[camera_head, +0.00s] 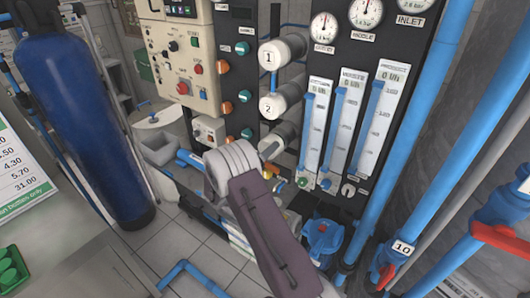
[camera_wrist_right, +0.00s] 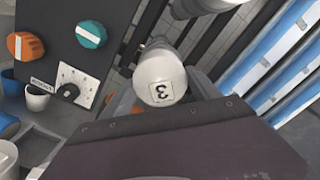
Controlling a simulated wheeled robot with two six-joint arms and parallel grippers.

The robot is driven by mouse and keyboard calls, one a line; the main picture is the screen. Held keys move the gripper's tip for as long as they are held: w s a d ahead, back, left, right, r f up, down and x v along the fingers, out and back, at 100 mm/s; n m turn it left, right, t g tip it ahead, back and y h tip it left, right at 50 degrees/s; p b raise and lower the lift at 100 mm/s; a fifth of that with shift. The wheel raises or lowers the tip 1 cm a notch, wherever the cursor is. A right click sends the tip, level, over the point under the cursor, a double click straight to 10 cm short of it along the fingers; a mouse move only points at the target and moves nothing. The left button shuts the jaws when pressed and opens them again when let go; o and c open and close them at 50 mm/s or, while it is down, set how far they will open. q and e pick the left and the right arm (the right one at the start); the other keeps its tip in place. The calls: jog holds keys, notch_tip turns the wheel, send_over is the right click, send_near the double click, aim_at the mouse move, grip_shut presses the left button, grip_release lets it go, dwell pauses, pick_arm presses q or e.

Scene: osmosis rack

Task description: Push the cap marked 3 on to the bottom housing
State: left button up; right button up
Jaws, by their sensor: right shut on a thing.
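The white cap marked 3 (camera_wrist_right: 160,78) is in the middle of the right wrist view, its number facing the camera. My right gripper (camera_wrist_right: 166,102) is shut on it, with grey finger parts on both sides, partly hidden by the dark purple wrist cover. The grey bottom housing (camera_head: 285,134) lies below the housings capped 1 (camera_head: 269,57) and 2 (camera_head: 268,107) in the head view. My left gripper is not in view.
Flow meters (camera_head: 347,115) stand right of the housings, with blue pipes (camera_head: 430,100) farther right. The control panel (camera_head: 185,65) is to the left. A large blue tank (camera_head: 80,120) stands far left.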

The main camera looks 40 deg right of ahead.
jog(key=shift+w+d, duration=0.15)
jog(key=shift+d, duration=0.3)
jog(key=o, duration=1.5)
jog(key=b+v, duration=0.1)
jog(key=v, duration=0.8)
